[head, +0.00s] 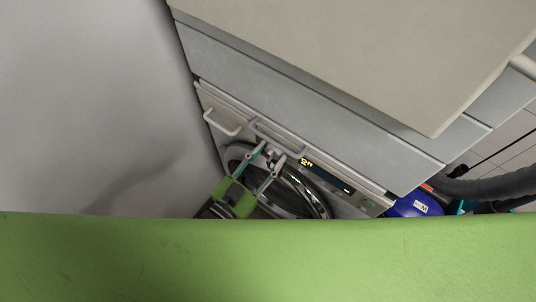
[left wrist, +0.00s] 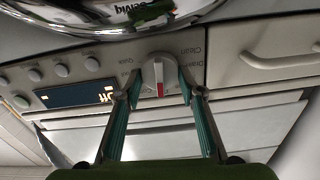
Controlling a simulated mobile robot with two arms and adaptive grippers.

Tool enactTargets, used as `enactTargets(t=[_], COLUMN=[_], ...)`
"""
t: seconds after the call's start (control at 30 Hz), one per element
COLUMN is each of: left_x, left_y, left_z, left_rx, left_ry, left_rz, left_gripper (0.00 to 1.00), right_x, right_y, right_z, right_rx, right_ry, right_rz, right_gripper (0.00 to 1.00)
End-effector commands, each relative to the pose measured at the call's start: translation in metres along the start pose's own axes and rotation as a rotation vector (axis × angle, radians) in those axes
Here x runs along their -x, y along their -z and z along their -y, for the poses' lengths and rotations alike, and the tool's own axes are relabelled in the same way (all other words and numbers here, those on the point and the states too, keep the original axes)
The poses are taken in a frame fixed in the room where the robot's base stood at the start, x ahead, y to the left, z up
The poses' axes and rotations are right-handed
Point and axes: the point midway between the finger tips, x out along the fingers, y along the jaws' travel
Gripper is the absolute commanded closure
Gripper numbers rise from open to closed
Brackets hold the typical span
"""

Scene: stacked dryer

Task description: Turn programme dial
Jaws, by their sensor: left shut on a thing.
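The programme dial (left wrist: 159,80) is a round white knob with a raised grip bar and a red mark, on the machine's pale control panel (left wrist: 222,65). My left gripper (left wrist: 158,84) has its two teal-sided fingers around it, one on each side, closed on it. In the head view the left gripper (head: 272,153) reaches up to the panel above the round door, and the dial shows only as a small pale spot between its fingertips. My right gripper is not in view.
A lit display (left wrist: 76,94) and several round buttons sit beside the dial. The chrome-rimmed door (head: 322,203) lies below the panel. A handle (head: 222,123) is close to the left. A blue vacuum cleaner (head: 415,206) with a grey hose stands at right.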

Motion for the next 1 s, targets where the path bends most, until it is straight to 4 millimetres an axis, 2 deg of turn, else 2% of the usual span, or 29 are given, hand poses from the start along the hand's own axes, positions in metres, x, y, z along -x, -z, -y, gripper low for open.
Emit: enactTargets(t=[0.5,1.0], left_x=[0.000,0.000], left_y=[0.001,-0.001], left_z=[-0.003,-0.005], left_rx=[-0.440,-0.834], left_ry=[0.002,0.001], left_rz=[0.000,0.000], left_gripper=[0.86,0.86], right_x=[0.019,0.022], right_y=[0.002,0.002], right_z=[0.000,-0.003], right_rx=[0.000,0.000], right_ry=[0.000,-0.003], right_rz=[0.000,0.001], right_gripper=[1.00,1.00])
